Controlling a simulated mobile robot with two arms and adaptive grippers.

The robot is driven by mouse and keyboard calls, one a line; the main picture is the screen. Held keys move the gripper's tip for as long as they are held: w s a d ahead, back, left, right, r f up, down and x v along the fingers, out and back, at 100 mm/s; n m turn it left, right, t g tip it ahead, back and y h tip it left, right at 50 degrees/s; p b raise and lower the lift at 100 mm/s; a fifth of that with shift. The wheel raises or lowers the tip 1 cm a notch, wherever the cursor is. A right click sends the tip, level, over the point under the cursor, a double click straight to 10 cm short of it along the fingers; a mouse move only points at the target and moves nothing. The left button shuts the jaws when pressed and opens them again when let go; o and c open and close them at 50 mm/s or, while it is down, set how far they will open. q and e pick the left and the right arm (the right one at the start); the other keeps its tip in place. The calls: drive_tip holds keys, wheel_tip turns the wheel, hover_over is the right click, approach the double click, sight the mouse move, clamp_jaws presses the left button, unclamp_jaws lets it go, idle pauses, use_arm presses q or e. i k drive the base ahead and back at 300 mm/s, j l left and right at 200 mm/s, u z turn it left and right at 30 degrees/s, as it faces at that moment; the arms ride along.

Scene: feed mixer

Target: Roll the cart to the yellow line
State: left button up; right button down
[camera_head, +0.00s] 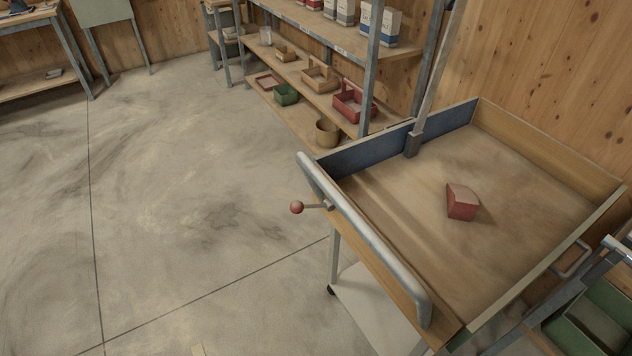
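The cart (530,190) stands at the right, with a wooden tray top, a dark blue back side and pale legs on casters. A thick grey push bar (370,235) runs along its left side. A lever with a red ball knob (297,207) sticks out to the left of the bar. A red wedge-shaped block (462,201) lies on the tray. Neither of my grippers is in view.
Shelves (330,40) with boxes, bins and a brown pot (326,131) stand close behind the cart. Green bins (600,318) and grey metal parts are at the lower right. A workbench (40,60) is at the far left. The concrete floor (190,190) left of the cart is clear.

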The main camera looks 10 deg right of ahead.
sight(423, 274)
drive_tip(key=k+j, duration=0.1)
drive_tip(key=j, duration=0.3)
drive_tip(key=k+j, duration=0.1)
drive_tip(key=j, duration=0.3)
drive_tip(key=k+j, duration=0.1)
drive_tip(key=j, duration=0.35)
drive_tip(key=i+z, duration=0.05)
